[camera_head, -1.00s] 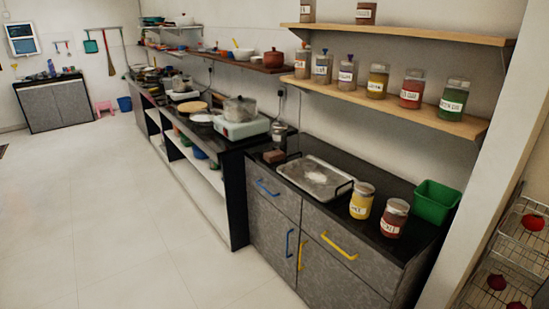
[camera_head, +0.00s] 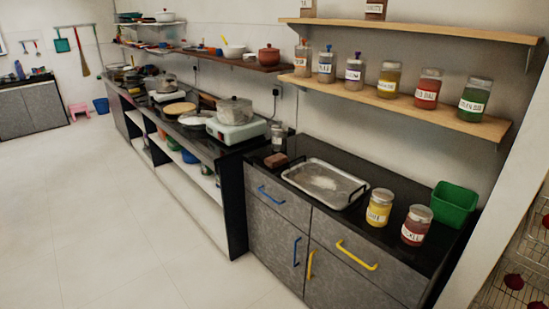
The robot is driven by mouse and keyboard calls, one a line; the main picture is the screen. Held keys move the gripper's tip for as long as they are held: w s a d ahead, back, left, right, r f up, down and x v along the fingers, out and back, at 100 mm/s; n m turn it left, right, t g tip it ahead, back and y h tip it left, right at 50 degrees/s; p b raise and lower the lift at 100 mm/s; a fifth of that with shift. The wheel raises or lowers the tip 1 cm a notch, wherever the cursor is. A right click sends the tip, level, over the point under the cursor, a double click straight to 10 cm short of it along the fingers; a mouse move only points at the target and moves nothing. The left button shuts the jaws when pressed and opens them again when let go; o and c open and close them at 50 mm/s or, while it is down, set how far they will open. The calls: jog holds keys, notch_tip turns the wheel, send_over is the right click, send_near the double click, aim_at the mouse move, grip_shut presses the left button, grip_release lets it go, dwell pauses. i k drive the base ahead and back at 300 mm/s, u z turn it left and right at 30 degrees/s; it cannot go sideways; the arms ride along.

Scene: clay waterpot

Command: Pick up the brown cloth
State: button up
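A small brown folded item (camera_head: 275,160) lies on the dark counter (camera_head: 305,150), just left of the metal tray. It may be the brown cloth, but it is too small to tell for sure. It looks flat and block-like, and nothing covers it. My gripper is not in view.
The metal tray (camera_head: 325,182) with black handles, a yellow jar (camera_head: 379,208), a red-brown jar (camera_head: 416,226) and a green bin (camera_head: 453,205) share the counter. A stove with a pot (camera_head: 235,120) stands left. Jar shelves (camera_head: 400,100) overhang. The floor (camera_head: 130,225) is clear.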

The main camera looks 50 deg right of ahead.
aim_at(276, 160)
jog(key=z, duration=0.15)
jog(key=i, duration=1.25)
jog(key=u, duration=0.35)
